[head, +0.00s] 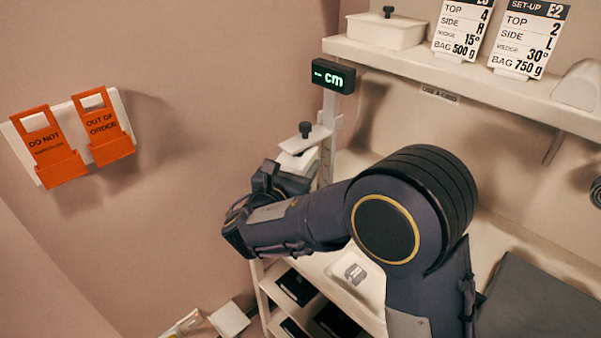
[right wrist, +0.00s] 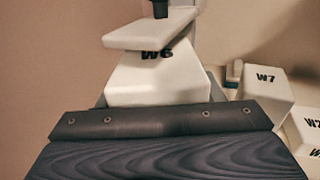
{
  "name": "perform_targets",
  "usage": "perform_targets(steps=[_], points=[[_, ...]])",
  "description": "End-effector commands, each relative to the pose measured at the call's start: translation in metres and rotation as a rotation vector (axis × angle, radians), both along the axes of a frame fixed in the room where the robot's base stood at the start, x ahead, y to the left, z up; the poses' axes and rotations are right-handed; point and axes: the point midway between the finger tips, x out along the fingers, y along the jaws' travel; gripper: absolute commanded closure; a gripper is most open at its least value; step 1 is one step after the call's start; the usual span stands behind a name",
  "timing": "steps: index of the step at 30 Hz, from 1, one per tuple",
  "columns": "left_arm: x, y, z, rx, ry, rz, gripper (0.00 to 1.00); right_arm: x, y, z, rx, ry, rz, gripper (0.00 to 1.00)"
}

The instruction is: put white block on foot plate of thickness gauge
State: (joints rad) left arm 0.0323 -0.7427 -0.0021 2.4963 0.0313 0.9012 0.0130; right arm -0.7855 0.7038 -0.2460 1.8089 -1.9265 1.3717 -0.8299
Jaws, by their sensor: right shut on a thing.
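The thickness gauge (head: 333,76) stands at the back of the bench, its green display reading "-- cm". Its upper plate (right wrist: 150,30), with a black knob above, is near the top of the right wrist view. The white block (right wrist: 155,78), marked W6, is right under that plate; I cannot tell whether they touch. My right gripper (right wrist: 160,122) is shut on the white block, its dark finger across the block's near side. In the head view my right arm hides most of this area. The foot plate is hidden, so contact with it cannot be told. My left gripper is not in view.
A white block marked W7 (right wrist: 265,85) and another block (right wrist: 308,128) are at the right in the wrist view. A shelf (head: 450,72) with set-up cards (head: 527,38) and a lidded white box (head: 385,30) runs above the bench. Orange signs (head: 105,127) hang on the left wall.

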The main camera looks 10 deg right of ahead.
Motion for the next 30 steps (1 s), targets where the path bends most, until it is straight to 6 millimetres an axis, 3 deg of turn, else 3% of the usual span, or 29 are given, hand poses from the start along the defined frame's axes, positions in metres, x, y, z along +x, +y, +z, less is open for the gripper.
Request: perform_targets(steps=[9, 15, 28, 29, 30], points=[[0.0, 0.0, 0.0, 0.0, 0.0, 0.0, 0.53, 0.018, -0.013, 0.002, 0.0, -0.006, -0.004, 1.0], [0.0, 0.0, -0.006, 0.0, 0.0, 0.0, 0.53, 0.017, -0.011, -0.03, -0.003, -0.003, 0.0, 1.0], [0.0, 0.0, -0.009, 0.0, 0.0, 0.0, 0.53, 0.017, -0.011, -0.037, 0.0, -0.006, 0.0, 1.0], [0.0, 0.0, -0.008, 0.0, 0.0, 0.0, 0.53, 0.016, -0.011, -0.038, -0.001, -0.001, 0.0, 0.38], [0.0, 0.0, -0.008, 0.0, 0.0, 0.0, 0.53, 0.017, -0.011, -0.038, 0.0, 0.0, 0.0, 0.32]])
